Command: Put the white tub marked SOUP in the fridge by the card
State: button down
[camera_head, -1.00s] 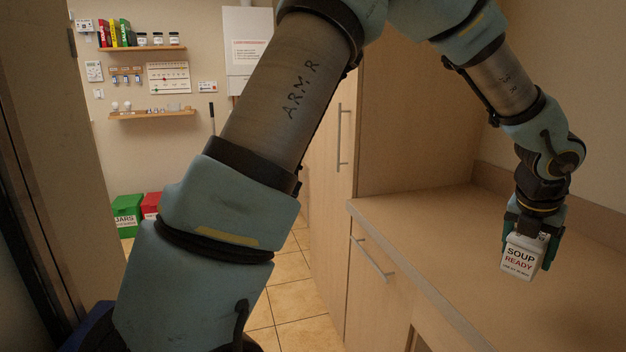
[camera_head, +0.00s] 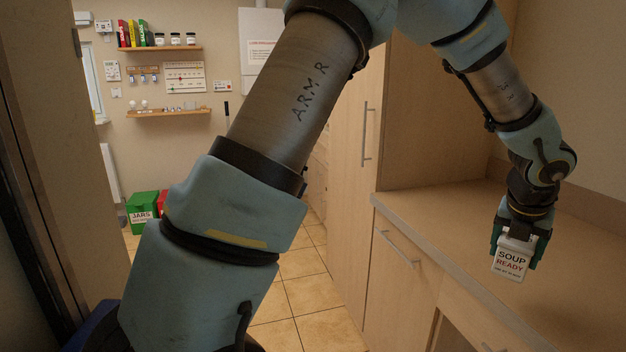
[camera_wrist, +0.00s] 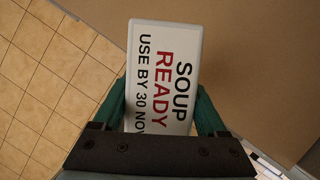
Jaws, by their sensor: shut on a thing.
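The white tub (camera_head: 511,262) is marked SOUP, READY and a smaller line of text. My gripper (camera_head: 518,240) is shut on it and holds it at the right of the head view, in front of the counter. In the wrist view the tub (camera_wrist: 163,75) sits between the green fingers of my gripper (camera_wrist: 162,115), and its label reads "USE BY 30 NOV". The wrist view shows tiled floor to its left and a plain brown surface to its right. I cannot tell the tub's height over the counter. No fridge or card by one can be made out.
A wooden counter (camera_head: 450,215) runs along the right, with drawers below and a tall cupboard (camera_head: 362,150) behind. Tiled floor (camera_head: 305,295) is clear in the middle. A green JARS bin (camera_head: 142,209) and a red bin stand at the back left, under wall shelves (camera_head: 160,48).

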jog(key=w+a+f+n+y, duration=0.2)
jog(key=w+a+f+n, duration=0.25)
jog(key=a+n, duration=0.3)
jog(key=w+a+f+n+g+y, duration=0.1)
jog(key=w+a+f+n+y, duration=0.25)
jog(key=w+a+n, duration=0.35)
jog(key=w+a+f+n+y, duration=0.25)
jog(key=a+f+n, duration=0.3)
jog(key=a, duration=0.35)
jog(key=a+f+n+g+h, duration=0.2)
jog(key=a+f+n+g, duration=0.1)
jog(key=a+n, duration=0.9)
jog(key=s+a+f+n+g+h, duration=0.1)
jog(key=a+f+n+g, duration=0.3)
jog(key=a+n, duration=0.8)
jog(key=shift+s+a+f+n+h, duration=0.25)
jog(key=shift+a+f+n+h, duration=0.15)
jog(key=shift+a+f+h, duration=0.75)
jog(key=shift+a+y, duration=0.25)
jog(key=shift+a, duration=0.1)
